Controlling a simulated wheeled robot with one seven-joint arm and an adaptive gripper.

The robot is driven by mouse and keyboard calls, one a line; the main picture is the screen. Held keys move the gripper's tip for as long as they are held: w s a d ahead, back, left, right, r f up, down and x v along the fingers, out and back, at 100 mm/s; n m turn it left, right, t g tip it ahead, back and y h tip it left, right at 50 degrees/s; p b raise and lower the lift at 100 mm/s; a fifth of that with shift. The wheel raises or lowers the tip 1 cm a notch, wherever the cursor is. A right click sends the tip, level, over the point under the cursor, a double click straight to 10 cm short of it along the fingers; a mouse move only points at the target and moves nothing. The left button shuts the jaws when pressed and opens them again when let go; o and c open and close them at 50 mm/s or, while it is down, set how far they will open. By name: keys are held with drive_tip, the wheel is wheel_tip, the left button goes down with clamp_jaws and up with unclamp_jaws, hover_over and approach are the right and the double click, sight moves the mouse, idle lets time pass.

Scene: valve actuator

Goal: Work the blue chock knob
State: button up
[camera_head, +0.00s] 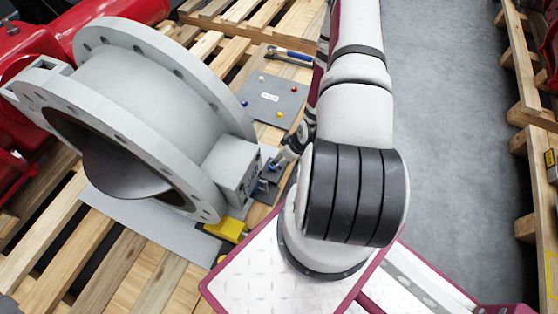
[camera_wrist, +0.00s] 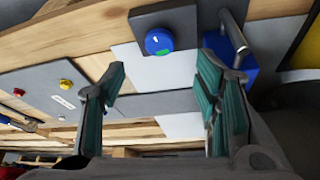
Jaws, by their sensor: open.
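The blue knob (camera_wrist: 159,41) is round, with a small green mark on its face. It sits on a dark grey block (camera_wrist: 183,20) in the upper middle of the wrist view. My gripper (camera_wrist: 160,97) is open and empty, with its two green-padded fingers spread wide left and right. The knob shows above the gap between the fingertips, apart from both fingers. In the head view my gripper (camera_head: 292,152) is small and partly hidden by my arm, beside small blue parts (camera_head: 262,186); I cannot tell which of them is the knob.
A large grey flanged valve (camera_head: 150,85) lies on the pallet at left. A blue block with a metal rod (camera_wrist: 216,50) stands close to the right finger. A grey plate with coloured knobs (camera_head: 272,98), a hammer (camera_head: 290,53) and a yellow block (camera_head: 228,229) are nearby.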

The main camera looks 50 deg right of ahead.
drive_tip(key=shift+v, duration=1.45)
drive_tip(key=w+d+r+g+h, duration=0.1)
drive_tip(key=w+r, duration=0.1)
drive_tip(key=r, duration=0.6)
drive_tip(key=w+d+r+g, duration=0.1)
drive_tip(key=w+r, duration=0.2)
drive_tip(key=r, duration=0.5)
drive_tip(key=a+r+g+h, duration=0.1)
drive_tip(key=a+r, duration=0.2)
drive_tip(key=r, duration=0.4)
drive_tip(key=a+r, duration=0.3)
drive_tip(key=r, duration=0.5)
drive_tip(key=s+a+r+m, duration=0.1)
drive_tip(key=s+a+r, duration=0.7)
drive_tip(key=r, duration=0.4)
drive_tip(key=s+a+r+g+y, duration=0.1)
drive_tip(key=s+a+r, duration=0.25)
drive_tip(key=s, duration=0.35)
drive_tip(key=s+a+r, duration=0.3)
drive_tip(key=s+a, duration=0.2)
drive_tip(key=s, duration=0.2)
wheel_tip(320, 180, up, 32)
drive_tip(key=t+p, duration=0.3)
drive_tip(key=p, duration=2.8)
drive_tip(key=shift+w+d+r+t, duration=0.15)
drive_tip(key=shift+d+r+t, duration=0.05)
drive_tip(key=shift+d+t, duration=0.1)
